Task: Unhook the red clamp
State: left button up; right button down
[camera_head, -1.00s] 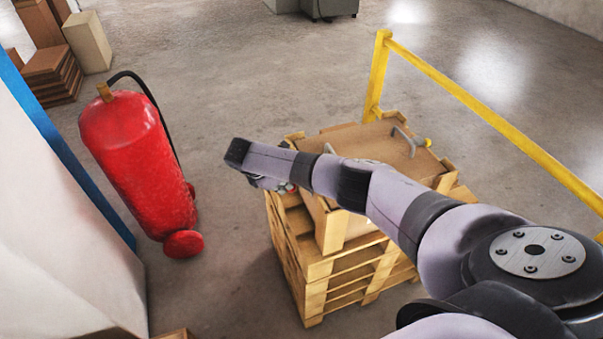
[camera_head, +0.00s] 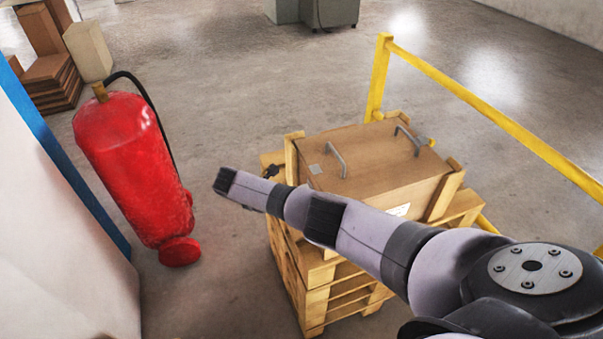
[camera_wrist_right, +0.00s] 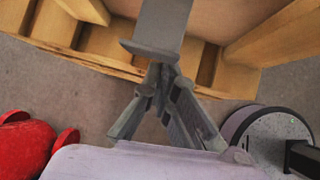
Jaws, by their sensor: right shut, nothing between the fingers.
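I cannot make out a red clamp in either current view. In the head view a brown case (camera_head: 375,165) with two grey handles sits on a wooden pallet stack (camera_head: 318,300). My left gripper is in no view.
A red fire extinguisher (camera_head: 130,165) stands left of the pallets, and shows in the wrist view (camera_wrist_right: 25,145). A yellow railing (camera_head: 490,115) runs along the right. A white panel with a blue edge (camera_head: 65,170) stands at left. Open floor lies behind the pallets.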

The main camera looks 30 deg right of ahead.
jog(key=shift+s+d+f, duration=0.1)
jog(key=shift+d+f, duration=0.1)
jog(key=shift+f, duration=0.25)
jog(key=shift+f, duration=0.15)
jog(key=shift+d, duration=0.15)
